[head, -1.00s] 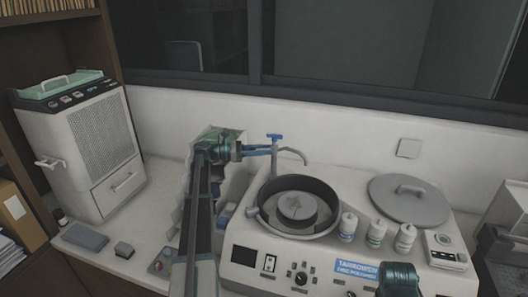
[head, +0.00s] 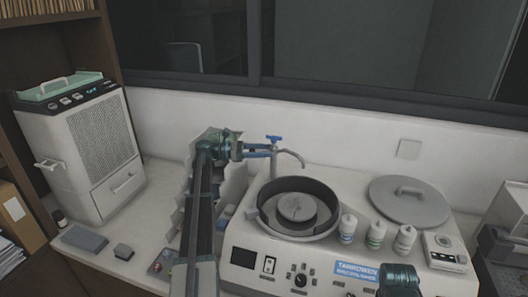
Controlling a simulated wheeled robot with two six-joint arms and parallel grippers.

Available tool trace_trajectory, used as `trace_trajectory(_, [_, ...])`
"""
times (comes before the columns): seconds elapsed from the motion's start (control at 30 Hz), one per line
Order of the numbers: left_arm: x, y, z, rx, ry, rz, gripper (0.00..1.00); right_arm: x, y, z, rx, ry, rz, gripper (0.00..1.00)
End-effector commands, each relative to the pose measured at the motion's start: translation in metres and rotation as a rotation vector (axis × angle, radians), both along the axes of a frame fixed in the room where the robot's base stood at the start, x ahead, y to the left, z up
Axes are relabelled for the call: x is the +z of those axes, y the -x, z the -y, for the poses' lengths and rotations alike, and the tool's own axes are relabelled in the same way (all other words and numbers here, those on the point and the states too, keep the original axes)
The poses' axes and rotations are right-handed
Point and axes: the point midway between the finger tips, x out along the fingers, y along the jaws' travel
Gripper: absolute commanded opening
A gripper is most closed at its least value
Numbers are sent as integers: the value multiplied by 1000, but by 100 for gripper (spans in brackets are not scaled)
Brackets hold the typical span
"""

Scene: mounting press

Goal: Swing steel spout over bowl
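The steel spout (head: 290,152) is a thin curved tube on an upright post with a blue tap handle (head: 274,139). It stands behind the round dark-rimmed bowl (head: 331,191) of the polishing machine. Its bent tip points right and forward, near the bowl's back rim in the picture. My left gripper (head: 266,150) reaches in from the left with its blue fingers at the spout's post, just below the handle. Whether the fingers are closed on the post is too small to tell. Of my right arm only a teal part shows at the bottom right; its fingers do not show.
Several white bottles (head: 347,227) stand right of the bowl. A round grey lid (head: 410,203) lies behind them. The machine's front panel has a knob and switches. A white cabinet unit (head: 88,140) stands at the left. The wall is close behind the spout.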

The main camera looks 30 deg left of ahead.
Motion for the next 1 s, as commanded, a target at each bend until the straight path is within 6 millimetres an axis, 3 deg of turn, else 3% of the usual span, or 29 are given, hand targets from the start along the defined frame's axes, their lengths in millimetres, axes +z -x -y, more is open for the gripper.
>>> trace_trajectory(0.33, [0,6,-11,2,0,-1,55,0,0,0,0,0,0,50])
trace_trajectory(0.8, [0,54,-93,2,1,-1,55,0,0,0,0,0,0,50])
trace_trajectory(1.0, [-1,67,-113,1,1,-1,55,-1,0,0,0,0,0,50])
